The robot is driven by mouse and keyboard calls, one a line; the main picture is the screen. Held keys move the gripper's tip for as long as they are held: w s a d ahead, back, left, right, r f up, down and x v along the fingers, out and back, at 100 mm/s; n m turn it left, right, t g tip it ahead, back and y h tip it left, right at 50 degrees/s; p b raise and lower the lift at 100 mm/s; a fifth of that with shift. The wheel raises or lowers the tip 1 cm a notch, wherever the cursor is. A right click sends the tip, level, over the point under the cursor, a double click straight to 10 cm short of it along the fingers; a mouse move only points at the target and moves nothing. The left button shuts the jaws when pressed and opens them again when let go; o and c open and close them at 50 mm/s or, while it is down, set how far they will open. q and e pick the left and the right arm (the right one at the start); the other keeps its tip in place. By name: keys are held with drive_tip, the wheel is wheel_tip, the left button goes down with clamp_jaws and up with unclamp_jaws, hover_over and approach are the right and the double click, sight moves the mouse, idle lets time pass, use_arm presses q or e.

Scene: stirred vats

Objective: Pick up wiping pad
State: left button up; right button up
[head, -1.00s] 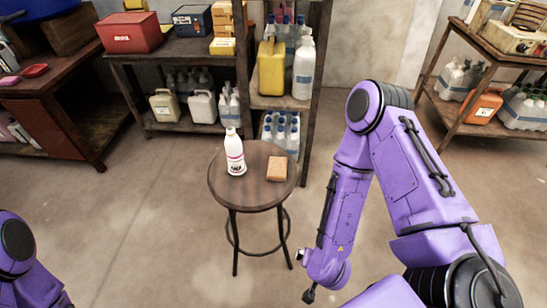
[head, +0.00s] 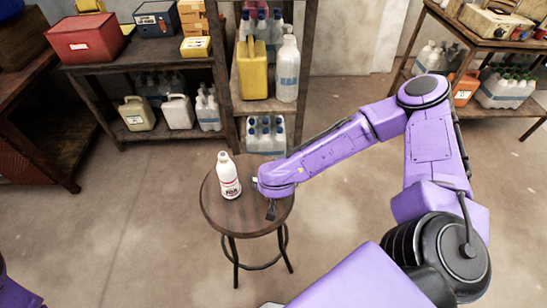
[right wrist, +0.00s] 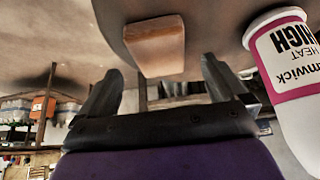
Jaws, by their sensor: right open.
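The wiping pad (right wrist: 153,45) is a small tan-orange block on the round wooden stool (head: 222,215). The right wrist view shows it just ahead of my right gripper (right wrist: 160,82), between the lines of the two fingers but apart from them. In the head view my right arm hides the pad. My right gripper is open and empty, low over the right side of the stool. A white bottle with a pink-banded label (head: 228,177) stands upright on the stool, left of my gripper; it also shows at the right of the right wrist view (right wrist: 285,75). My left gripper is out of view.
Behind the stool is a shelf rack with a yellow jug (head: 253,70), a clear bottle (head: 287,68) and several small bottles (head: 266,134). A dark table (head: 95,82) with boxes and jugs stands back left. The floor around the stool is clear.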

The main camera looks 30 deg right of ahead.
drive_tip(key=x, duration=0.3)
drive_tip(key=shift+f, duration=0.25)
drive_tip(key=c, duration=1.1)
drive_tip(key=shift+r, duration=0.1)
drive_tip(key=shift+w+r, duration=0.1)
drive_tip(key=shift+r, duration=0.15)
wheel_tip(320, 180, up, 3)
drive_tip(key=shift+f, duration=0.2)
drive_tip(key=v, duration=0.5)
drive_tip(key=shift+s+a+p, duration=0.35)
drive_tip(key=shift+p, duration=0.05)
drive_tip(key=s+a+r+p, duration=0.1)
drive_tip(key=s+a+p, duration=0.1)
drive_tip(key=s, duration=0.1)
drive_tip(key=s+a+r+p, duration=0.4)
drive_tip(key=s+p, duration=0.1)
drive_tip(key=shift+s+r, duration=0.25)
drive_tip(key=shift+s, duration=0.15)
